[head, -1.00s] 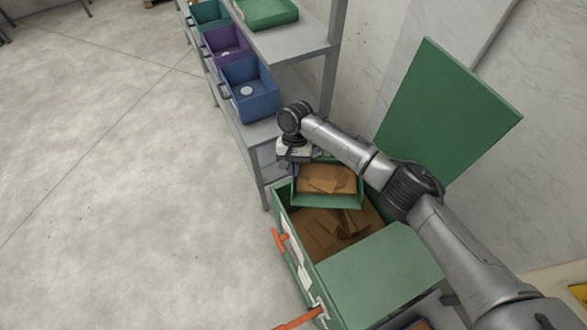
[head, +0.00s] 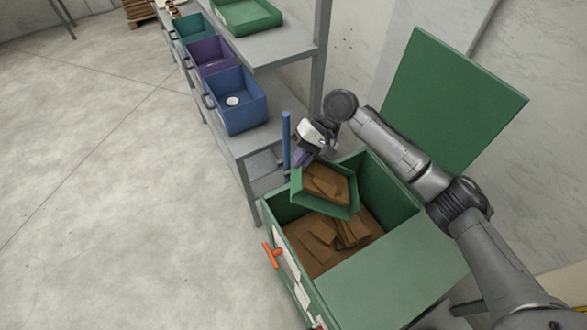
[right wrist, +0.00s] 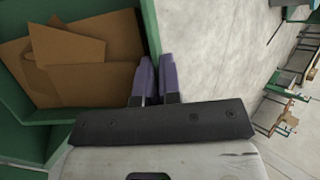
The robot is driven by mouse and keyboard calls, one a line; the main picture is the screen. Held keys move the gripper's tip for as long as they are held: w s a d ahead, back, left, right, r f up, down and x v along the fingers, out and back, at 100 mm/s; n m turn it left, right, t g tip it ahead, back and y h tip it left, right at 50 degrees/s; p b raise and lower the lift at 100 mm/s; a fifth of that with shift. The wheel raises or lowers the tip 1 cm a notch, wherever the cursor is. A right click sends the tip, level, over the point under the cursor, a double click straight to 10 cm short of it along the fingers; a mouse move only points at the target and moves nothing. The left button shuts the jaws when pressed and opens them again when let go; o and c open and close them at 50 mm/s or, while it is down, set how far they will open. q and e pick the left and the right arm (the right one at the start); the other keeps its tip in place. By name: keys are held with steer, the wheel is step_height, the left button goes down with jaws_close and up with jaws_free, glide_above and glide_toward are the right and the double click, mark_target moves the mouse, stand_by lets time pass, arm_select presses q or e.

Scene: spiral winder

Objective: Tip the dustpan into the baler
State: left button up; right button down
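The dustpan (head: 323,206) is a green, shallow tray with brown cardboard pieces (head: 325,182) in it. It is above the open baler (head: 395,265), tilted down toward the right of the head view. The baler is a green box with its lid (head: 450,95) raised and cardboard (head: 318,245) inside. My right gripper (head: 301,161) is shut on the dustpan's wall at its far left corner. In the right wrist view, the purple fingers (right wrist: 156,80) pinch the green wall beside the cardboard. My left gripper is out of view.
A grey shelf (head: 285,48) stands behind the baler with blue (head: 238,112), purple (head: 212,62) and teal bins. A thin blue post (head: 286,140) stands close to my right gripper. An orange handle (head: 271,256) sticks out from the baler's side. The floor at left is clear.

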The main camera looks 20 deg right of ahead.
steer(key=s+d+r+n+t+y+b, duration=0.1)
steer(key=s+d+r+y+b, duration=0.1)
steer(key=d+r+y+b, duration=0.1)
steer(key=s+d+r+n+y+b, duration=0.1)
steer(key=s+d+r+y+b, duration=0.1)
steer(key=d+y+b, duration=0.3)
steer(key=shift+s+d+r+t+b, duration=0.4)
steer(key=shift+d+r+b, duration=0.65)
steer(key=shift+d, duration=0.75)
steer(key=shift+f, duration=0.15)
stand_by(1.7)
